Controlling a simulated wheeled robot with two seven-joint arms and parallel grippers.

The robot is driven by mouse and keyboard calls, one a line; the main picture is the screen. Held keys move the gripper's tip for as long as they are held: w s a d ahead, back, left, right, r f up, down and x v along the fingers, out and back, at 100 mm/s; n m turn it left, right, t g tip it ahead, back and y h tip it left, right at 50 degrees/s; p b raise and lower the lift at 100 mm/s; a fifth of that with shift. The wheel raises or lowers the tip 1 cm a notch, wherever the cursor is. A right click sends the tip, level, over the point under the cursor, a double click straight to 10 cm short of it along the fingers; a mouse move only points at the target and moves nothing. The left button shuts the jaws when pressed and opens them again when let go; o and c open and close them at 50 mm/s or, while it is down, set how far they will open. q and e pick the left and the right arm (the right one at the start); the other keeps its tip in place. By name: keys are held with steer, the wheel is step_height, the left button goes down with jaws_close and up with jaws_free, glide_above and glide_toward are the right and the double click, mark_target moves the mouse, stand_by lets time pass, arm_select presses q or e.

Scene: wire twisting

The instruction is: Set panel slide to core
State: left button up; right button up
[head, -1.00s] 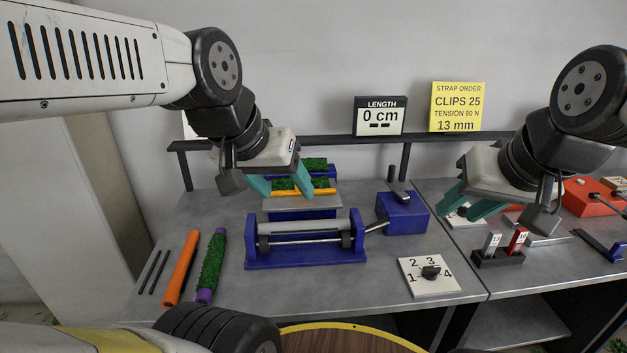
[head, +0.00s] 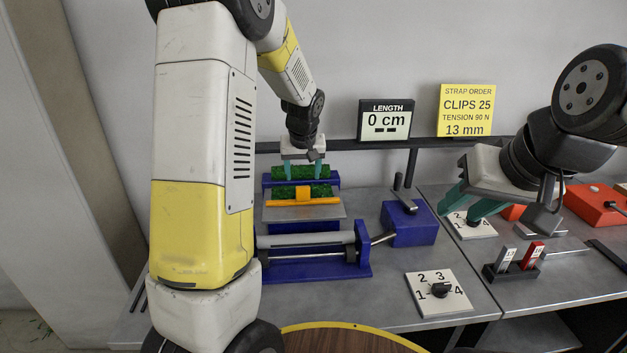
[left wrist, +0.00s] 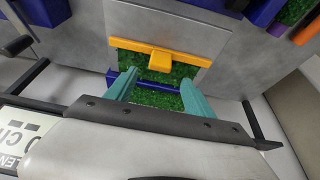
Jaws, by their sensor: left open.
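The slide unit has a grey plate (head: 318,212) and an orange bar (head: 325,201) with a raised orange tab (head: 303,193) at its middle. Green bristly material (head: 282,192) lies behind the bar, and a second green strip (head: 300,173) sits in a blue holder further back. My left gripper (head: 302,178) points down over the green strips, open and empty, behind the tab. In the left wrist view the orange tab (left wrist: 160,61) lies between and beyond the open fingers (left wrist: 160,90), apart from them. My right gripper (head: 465,205) is open and empty at the right.
A blue roller frame (head: 310,274) stands in front, with a blue crank box (head: 410,226) at its right. A dial plate (head: 440,300) lies at the front right. The length display (head: 386,120) reads 0 cm. My left arm hides the table's left part.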

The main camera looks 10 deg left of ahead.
mark_target(303, 187)
arm_select(q)
steer(key=x, duration=0.7)
steer(key=shift+w+f, duration=0.1)
steer(key=shift+f, duration=0.25)
jaws_close()
